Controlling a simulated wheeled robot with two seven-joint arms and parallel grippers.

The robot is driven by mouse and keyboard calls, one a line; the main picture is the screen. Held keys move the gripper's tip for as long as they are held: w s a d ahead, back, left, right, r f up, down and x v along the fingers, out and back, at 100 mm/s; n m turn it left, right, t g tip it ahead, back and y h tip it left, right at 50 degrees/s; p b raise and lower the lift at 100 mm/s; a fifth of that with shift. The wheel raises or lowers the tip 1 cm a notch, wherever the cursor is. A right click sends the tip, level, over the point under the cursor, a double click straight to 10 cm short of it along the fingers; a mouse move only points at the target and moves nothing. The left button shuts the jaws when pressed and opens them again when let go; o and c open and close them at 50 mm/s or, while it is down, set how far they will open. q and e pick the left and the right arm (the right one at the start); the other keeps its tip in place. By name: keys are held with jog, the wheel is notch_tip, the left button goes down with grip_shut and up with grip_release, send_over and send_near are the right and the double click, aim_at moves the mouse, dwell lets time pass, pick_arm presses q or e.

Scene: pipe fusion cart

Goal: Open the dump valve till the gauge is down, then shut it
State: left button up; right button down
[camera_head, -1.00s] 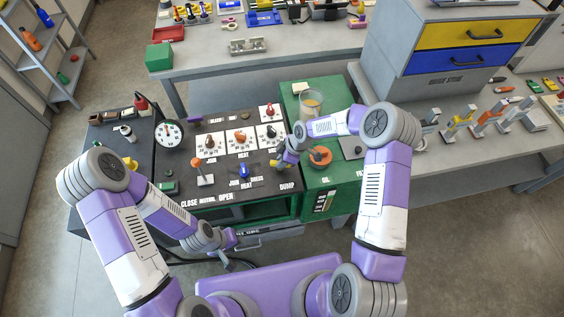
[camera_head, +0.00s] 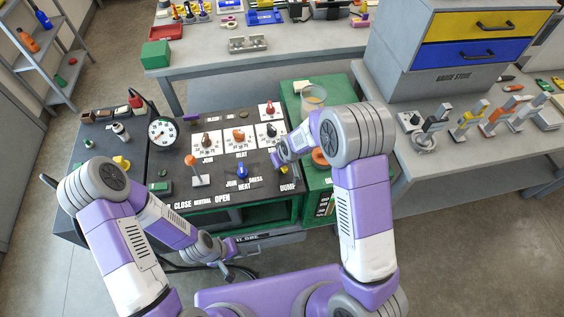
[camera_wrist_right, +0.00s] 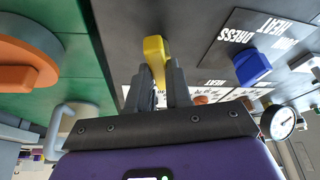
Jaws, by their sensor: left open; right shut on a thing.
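The dump valve's yellow handle (camera_wrist_right: 155,52) stands between the fingers of my right gripper (camera_wrist_right: 163,85) in the right wrist view, and the fingers are shut on it. In the head view the right gripper (camera_head: 282,160) is over the panel just above the DUMP label, and the arm and hand hide most of the handle. The round white gauge (camera_head: 163,131) is at the panel's upper left; it also shows in the right wrist view (camera_wrist_right: 279,121). Its needle is too small to read surely. My left gripper (camera_head: 228,271) is open and empty in front of the cart.
The black panel (camera_head: 218,190) carries several knobs, an orange-topped lever (camera_head: 191,161) and a blue knob (camera_head: 241,171). A green cabinet (camera_head: 314,207) with an orange round part (camera_head: 319,157) adjoins it right. Grey benches stand behind and right.

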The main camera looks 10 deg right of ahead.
jog(key=shift+a+m+h, duration=0.1)
jog(key=shift+m+h, duration=0.5)
jog(key=shift+m, duration=1)
jog(key=c, duration=1)
grip_release()
jog(key=shift+c, duration=0.2)
jog(key=p+v, duration=0.2)
jog(key=v, duration=0.5)
jog(key=shift+s+r, duration=0.2)
jog(key=shift+r, duration=0.05)
